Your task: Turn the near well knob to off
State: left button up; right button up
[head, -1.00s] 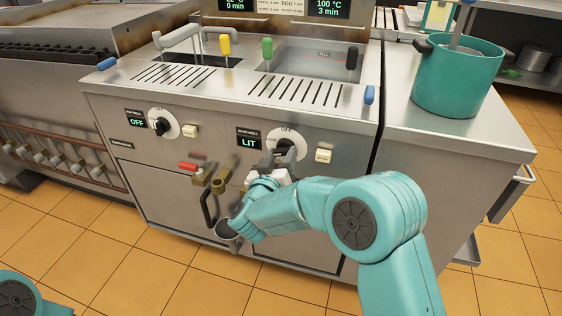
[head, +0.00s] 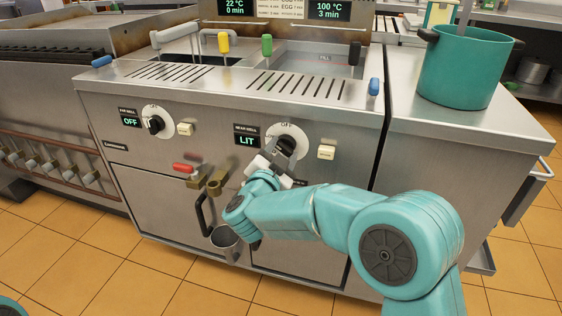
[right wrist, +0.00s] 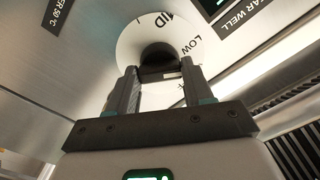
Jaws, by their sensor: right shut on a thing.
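The near well knob (head: 284,140) is a dark knob on a white round dial (head: 300,134) on the fryer-like unit's front. Its display (head: 247,140) reads LIT. My right gripper (head: 279,152) is shut on this knob and partly hides it. In the right wrist view the knob (right wrist: 157,53) sits between the two fingers of the gripper (right wrist: 162,75). The dial (right wrist: 130,42) shows the words MID and LOW there; the knob's exact pointing is hidden. My left gripper is out of view.
The far well knob (head: 154,124) is to the left, beside a display (head: 131,121) reading OFF. A brass valve with a red handle (head: 183,168) and a door handle (head: 203,214) stick out left of my right arm. A teal pot (head: 462,70) stands on the right counter.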

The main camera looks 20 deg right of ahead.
jog(key=m+b, duration=0.1)
jog(key=m, duration=0.1)
jog(key=m+b, duration=0.1)
jog(key=b, duration=0.1)
jog(key=m+b, duration=0.1)
jog(key=m, duration=0.1)
jog(key=shift+f+m+b, duration=0.3)
jog(key=m+b, duration=0.2)
jog(key=m, duration=0.1)
pick_arm(q)
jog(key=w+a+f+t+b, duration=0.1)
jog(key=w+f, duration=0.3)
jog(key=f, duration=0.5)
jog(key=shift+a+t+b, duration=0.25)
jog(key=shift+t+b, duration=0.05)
jog(key=shift+b, duration=0.25)
pick_arm(e)
jog(key=shift+r+m, duration=0.2)
jog(key=shift+m, duration=1)
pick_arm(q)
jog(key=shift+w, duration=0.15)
pick_arm(e)
jog(key=o, duration=1)
jog(key=shift+o, duration=0.2)
jog(key=shift+r, duration=0.1)
